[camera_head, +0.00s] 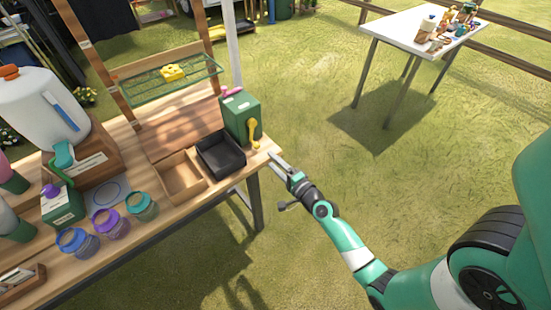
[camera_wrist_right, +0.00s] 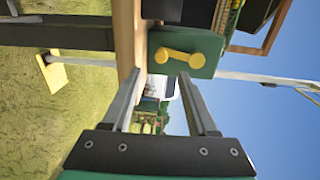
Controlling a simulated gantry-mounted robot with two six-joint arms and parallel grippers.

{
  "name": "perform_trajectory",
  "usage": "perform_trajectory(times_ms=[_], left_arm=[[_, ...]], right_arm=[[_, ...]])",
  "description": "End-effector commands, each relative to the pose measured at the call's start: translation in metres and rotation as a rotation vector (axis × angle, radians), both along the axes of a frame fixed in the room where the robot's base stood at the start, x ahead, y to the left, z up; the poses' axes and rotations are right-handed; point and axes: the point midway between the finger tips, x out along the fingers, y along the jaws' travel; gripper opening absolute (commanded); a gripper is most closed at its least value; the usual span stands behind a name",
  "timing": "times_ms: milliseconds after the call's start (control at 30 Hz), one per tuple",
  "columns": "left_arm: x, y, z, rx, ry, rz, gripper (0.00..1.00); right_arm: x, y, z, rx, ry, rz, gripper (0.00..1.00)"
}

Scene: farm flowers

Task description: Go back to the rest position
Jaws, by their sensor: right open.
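My right gripper (camera_head: 277,161) is at the right end of the wooden workbench (camera_head: 205,201), just off its edge. In the right wrist view the two fingers (camera_wrist_right: 159,80) stand apart with nothing between them. A green box (camera_head: 241,112) with a yellow handle-like piece (camera_head: 254,131) stands on the bench just beyond the gripper. The box (camera_wrist_right: 203,45) and yellow piece (camera_wrist_right: 185,57) also show ahead of the fingers in the right wrist view. My left gripper does not show.
A black tray (camera_head: 221,154) and a wooden tray (camera_head: 182,177) sit near the bench's front edge. Several coloured jars (camera_head: 110,223) and a large white container (camera_head: 42,108) stand further left. A white table (camera_head: 404,25) is at the back right. Open grass (camera_head: 310,110) lies between.

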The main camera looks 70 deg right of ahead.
Motion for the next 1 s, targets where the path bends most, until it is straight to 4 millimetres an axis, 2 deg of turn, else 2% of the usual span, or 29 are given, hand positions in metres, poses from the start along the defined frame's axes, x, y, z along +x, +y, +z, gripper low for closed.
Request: perform_trajectory(times_ms=[533, 667, 767, 833, 967, 1000], left_arm=[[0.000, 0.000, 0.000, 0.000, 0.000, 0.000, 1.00], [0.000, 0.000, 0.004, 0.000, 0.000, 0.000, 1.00], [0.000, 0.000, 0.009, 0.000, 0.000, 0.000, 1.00], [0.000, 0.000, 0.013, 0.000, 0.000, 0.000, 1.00], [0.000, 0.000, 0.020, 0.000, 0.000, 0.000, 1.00], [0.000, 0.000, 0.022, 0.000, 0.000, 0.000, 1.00]], right_arm=[[0.000, 0.000, 0.001, -0.002, -0.003, 0.001, 0.59], [0.013, 0.012, 0.010, -0.009, -0.011, 0.037, 0.59], [0.043, 0.027, 0.043, -0.042, -0.056, 0.100, 0.59], [0.069, 0.042, 0.080, -0.081, -0.112, 0.154, 0.59], [0.111, 0.080, 0.168, -0.195, -0.236, 0.253, 0.59], [0.122, 0.095, 0.197, -0.235, -0.275, 0.284, 0.59]])
